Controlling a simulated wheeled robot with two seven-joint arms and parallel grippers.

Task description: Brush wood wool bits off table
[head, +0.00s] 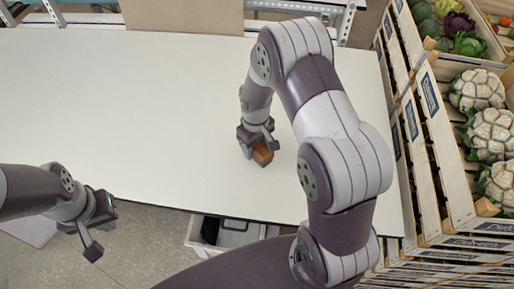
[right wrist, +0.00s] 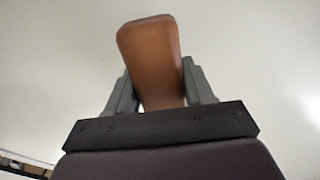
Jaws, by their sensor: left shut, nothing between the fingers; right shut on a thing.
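The white table (head: 140,110) spans most of the head view. I see no wood wool bits on the part of it that shows. My right gripper (head: 258,146) is over the right half of the table, shut on a brown block-like thing, likely the brush (head: 263,154). In the right wrist view the brown handle (right wrist: 150,60) stands up between the two fingers. Bristles do not show, and I cannot tell whether it touches the table. My left gripper (head: 98,226) is shut and empty, off the table's front edge at the lower left.
Wooden crates (head: 440,150) with cauliflowers (head: 490,130) and other vegetables stand along the right side. A brown board (head: 185,15) is at the back edge. A light grey bin (head: 225,235) is below the front edge. My right arm hides part of the table's right side.

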